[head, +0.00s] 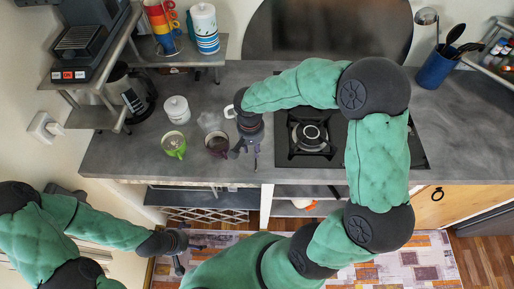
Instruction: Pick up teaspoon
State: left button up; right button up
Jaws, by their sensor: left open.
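I cannot make out the teaspoon clearly. A small thin dark shape shows by my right gripper (244,152), too small to identify. That gripper points down at the counter's front part, just right of a dark mug (217,143); whether its fingers are apart or together is unclear. A green mug (174,145) stands to the left of the dark mug. My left gripper (189,258) is open, low in front of the counter and over the floor, away from the things on top.
The grey counter (120,155) has a white lidded jar (176,109), a white cup (230,111) behind my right gripper, and a gas hob (310,137) under my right arm. A blue utensil holder (436,69) stands at the right. The counter's front left is clear.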

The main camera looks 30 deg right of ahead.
jog(key=shift+s+d+f+b, duration=0.1)
jog(key=shift+d+f+b, duration=0.1)
jog(key=shift+f, duration=0.7)
jog(key=shift+s+d+f+b, duration=0.1)
jog(key=shift+f+b, duration=0.1)
jog(key=shift+f, duration=0.75)
jog(key=shift+d+f+b, duration=0.15)
jog(key=shift+f+b, duration=0.05)
jog(key=shift+f, duration=0.7)
jog(key=shift+r, duration=0.1)
grip_shut()
